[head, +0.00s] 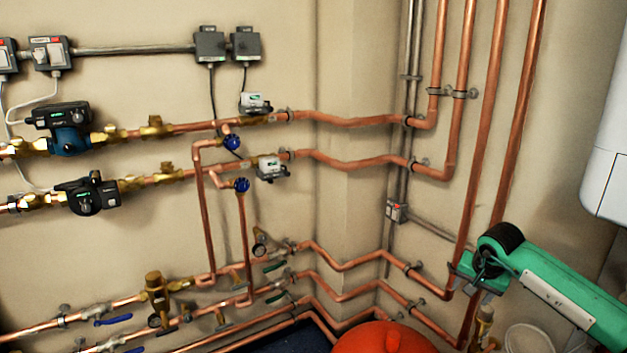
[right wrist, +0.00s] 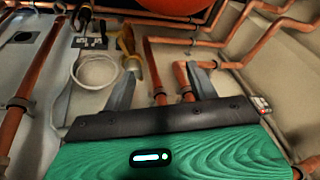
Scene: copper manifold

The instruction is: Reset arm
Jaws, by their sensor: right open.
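My right arm comes in from the right in the head view, with a green forearm and a black wrist joint. Its gripper (head: 472,282) is low beside the vertical copper pipes (head: 487,130) on the right wall. In the right wrist view the gripper (right wrist: 160,78) shows two grey fingers spread apart, with nothing held between them. Copper pipes (right wrist: 154,66) show behind and between the fingers. I cannot tell whether a finger touches a pipe. My left gripper is not in view.
Copper pipes with valves and pumps (head: 68,140) line the back wall. A red-orange rounded vessel (head: 380,338) stands at the bottom. A white boiler (head: 608,160) hangs at right. The space before the corner is open.

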